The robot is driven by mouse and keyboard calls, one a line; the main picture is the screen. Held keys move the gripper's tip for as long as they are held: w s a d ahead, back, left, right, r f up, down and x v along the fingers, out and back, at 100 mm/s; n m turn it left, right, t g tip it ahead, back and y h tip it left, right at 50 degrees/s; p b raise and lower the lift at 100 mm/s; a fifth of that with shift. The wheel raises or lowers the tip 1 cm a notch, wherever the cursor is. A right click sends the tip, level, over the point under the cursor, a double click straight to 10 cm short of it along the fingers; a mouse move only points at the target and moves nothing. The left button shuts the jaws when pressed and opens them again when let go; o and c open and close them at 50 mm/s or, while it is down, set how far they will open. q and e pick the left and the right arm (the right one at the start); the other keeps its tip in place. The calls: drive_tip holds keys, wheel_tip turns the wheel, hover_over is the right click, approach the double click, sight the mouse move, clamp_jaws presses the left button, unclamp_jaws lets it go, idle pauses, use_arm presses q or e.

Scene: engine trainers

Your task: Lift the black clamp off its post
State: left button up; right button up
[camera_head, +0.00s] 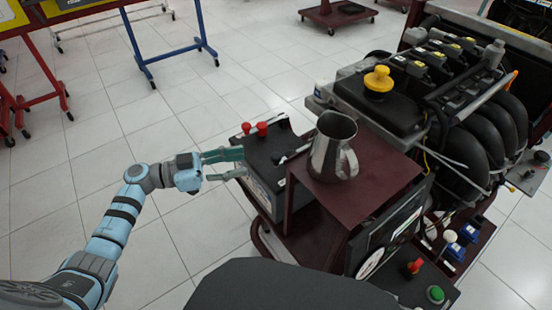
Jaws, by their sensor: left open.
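A dark battery (262,178) stands on the red trolley, with red caps (262,129) on its far left top. A small black piece with a light edge, probably the black clamp (292,155), lies at the right of the battery's top, near the jug. It is small, and I cannot make out its post. My left gripper (238,163) is open and empty at the battery's left side, its fingers pointing right, short of the black piece. I cannot tell whether a finger touches the battery. My right gripper is out of view.
A metal jug (328,150) stands on the red trolley's raised shelf (375,178), right of the battery. An engine (440,95) with a yellow cap (378,79) rises behind.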

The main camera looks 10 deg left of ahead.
sight(276, 156)
use_arm(q)
drive_tip(key=b+x, duration=0.1)
drive_tip(key=x, duration=0.9)
drive_tip(key=shift+w+d, duration=0.1)
drive_tip(key=shift+d, duration=0.1)
clamp_jaws()
